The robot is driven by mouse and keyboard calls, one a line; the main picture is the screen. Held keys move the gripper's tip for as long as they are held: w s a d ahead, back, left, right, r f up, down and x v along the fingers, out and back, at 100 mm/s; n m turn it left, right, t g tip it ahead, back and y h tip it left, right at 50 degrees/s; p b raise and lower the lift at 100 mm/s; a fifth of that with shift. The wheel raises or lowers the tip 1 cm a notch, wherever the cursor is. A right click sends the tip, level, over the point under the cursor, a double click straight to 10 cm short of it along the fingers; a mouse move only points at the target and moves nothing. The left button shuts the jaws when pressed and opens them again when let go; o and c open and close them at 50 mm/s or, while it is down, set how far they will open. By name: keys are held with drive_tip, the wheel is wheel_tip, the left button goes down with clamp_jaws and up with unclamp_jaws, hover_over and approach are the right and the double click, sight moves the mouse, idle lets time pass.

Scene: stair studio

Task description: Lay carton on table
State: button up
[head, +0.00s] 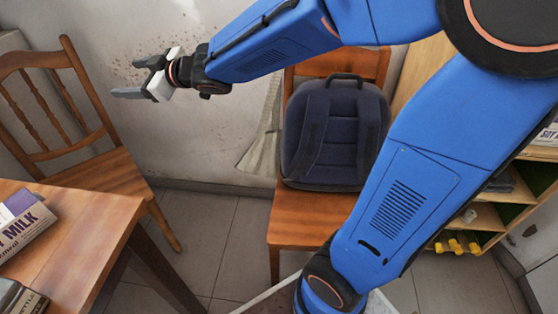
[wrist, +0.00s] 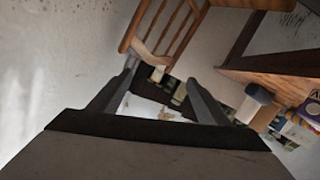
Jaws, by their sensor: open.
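A white and purple milk carton (head: 26,222) lies on the wooden table (head: 85,235) at the left of the head view, cut off by the picture edge. Part of a similar purple and white carton (wrist: 311,110) shows at the right edge of the wrist view, by the table (wrist: 270,66). My gripper (head: 130,78) is raised in front of the wall, above and to the right of the table and well apart from the carton. Its two fingers (wrist: 163,73) are spread with nothing between them.
A wooden chair (head: 95,165) stands behind the table. A dark blue backpack (head: 335,135) sits on another chair (head: 300,222) in the middle. Another printed package (head: 22,298) lies at the table's lower left. A shelf (head: 487,216) with yellow items stands at right.

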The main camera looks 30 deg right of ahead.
drive_tip(key=s+d+f+m+h, duration=0.2)
drive_tip(key=s+d+m+h, duration=0.25)
drive_tip(key=d, duration=0.65)
drive_tip(key=s+d+f+m+h, duration=0.25)
drive_tip(key=s+d+h, duration=0.3)
drive_tip(key=d, duration=0.55)
drive_tip(key=s+d+f+m+g, duration=0.1)
drive_tip(key=s+f+m+g, duration=0.1)
drive_tip(key=s, duration=1)
drive_tip(key=s+d+f+m+g, duration=0.2)
drive_tip(key=s+f+g, duration=0.3)
drive_tip(key=s, duration=0.7)
wheel_tip(320, 180, down, 2)
drive_tip(key=shift+s+d+f+m, duration=0.2)
drive_tip(key=shift+d+m, duration=0.05)
drive_tip(key=shift+m, duration=0.05)
drive_tip(key=shift+a, duration=0.1)
